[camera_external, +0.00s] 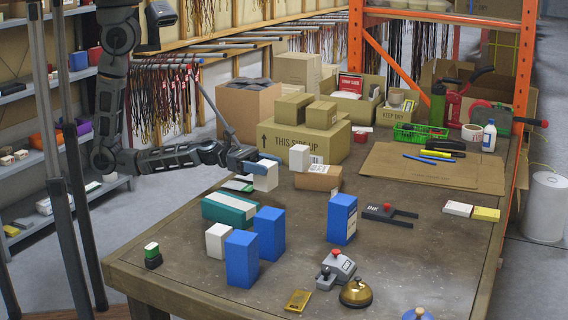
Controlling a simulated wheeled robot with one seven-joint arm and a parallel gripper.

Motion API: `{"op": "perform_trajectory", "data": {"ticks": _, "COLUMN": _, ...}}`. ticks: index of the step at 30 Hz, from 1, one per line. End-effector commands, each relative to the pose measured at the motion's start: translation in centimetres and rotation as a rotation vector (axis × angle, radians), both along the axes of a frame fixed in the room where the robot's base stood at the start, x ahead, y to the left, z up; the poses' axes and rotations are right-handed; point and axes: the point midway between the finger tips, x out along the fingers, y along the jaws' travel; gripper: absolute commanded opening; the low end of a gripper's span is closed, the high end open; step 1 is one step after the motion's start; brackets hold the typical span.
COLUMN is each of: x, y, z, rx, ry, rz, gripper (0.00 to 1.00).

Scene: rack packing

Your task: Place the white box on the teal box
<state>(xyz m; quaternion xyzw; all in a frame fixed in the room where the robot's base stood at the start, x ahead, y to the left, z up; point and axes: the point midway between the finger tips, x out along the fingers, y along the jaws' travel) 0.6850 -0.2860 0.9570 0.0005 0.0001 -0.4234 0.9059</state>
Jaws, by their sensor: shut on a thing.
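My gripper (264,164) is at the end of the arm reaching in from the left. It is shut on a white box (265,181), held behind and to the right of the teal box (229,209). A second white box (218,241) stands on the table in front of the teal box. A third white box (299,158) stands farther back, near a brown carton.
Several blue boxes (242,258) stand near the teal box. A brown carton (318,177) lies right of my gripper. Large cardboard boxes (303,143) fill the back. A call bell (356,293) and a grey device (336,268) sit in front.

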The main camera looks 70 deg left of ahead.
Motion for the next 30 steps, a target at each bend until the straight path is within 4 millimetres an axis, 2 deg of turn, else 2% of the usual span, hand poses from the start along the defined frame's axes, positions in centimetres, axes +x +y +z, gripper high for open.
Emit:
{"op": "perform_trajectory", "data": {"ticks": 5, "x": -3.2, "y": -0.7, "z": 0.1, "rx": 0.010, "ry": 0.001, "rz": 0.002, "gripper": 0.29}}
{"op": "perform_trajectory", "data": {"ticks": 10, "x": -8.7, "y": -1.7, "z": 0.6, "rx": 0.023, "ry": -0.001, "rz": 0.011, "gripper": 0.29}}
{"op": "perform_trajectory", "data": {"ticks": 15, "x": -14.0, "y": -2.5, "z": 2.5, "rx": 0.018, "ry": -0.002, "rz": 0.035, "gripper": 0.29}}
{"op": "perform_trajectory", "data": {"ticks": 18, "x": -16.3, "y": -2.9, "z": 3.8, "rx": 0.012, "ry": -0.002, "rz": 0.052, "gripper": 0.29}}
{"op": "perform_trajectory", "data": {"ticks": 21, "x": -18.0, "y": -3.1, "z": 5.1, "rx": 0.006, "ry": -0.001, "rz": 0.068, "gripper": 0.29}}
{"op": "perform_trajectory", "data": {"ticks": 25, "x": -19.2, "y": -3.2, "z": 6.2, "rx": 0.000, "ry": 0.000, "rz": 0.084, "gripper": 0.29}}
{"op": "perform_trajectory", "data": {"ticks": 30, "x": -18.8, "y": -2.7, "z": 5.9, "rx": 0.000, "ry": -0.004, "rz": 0.090, "gripper": 0.29}}
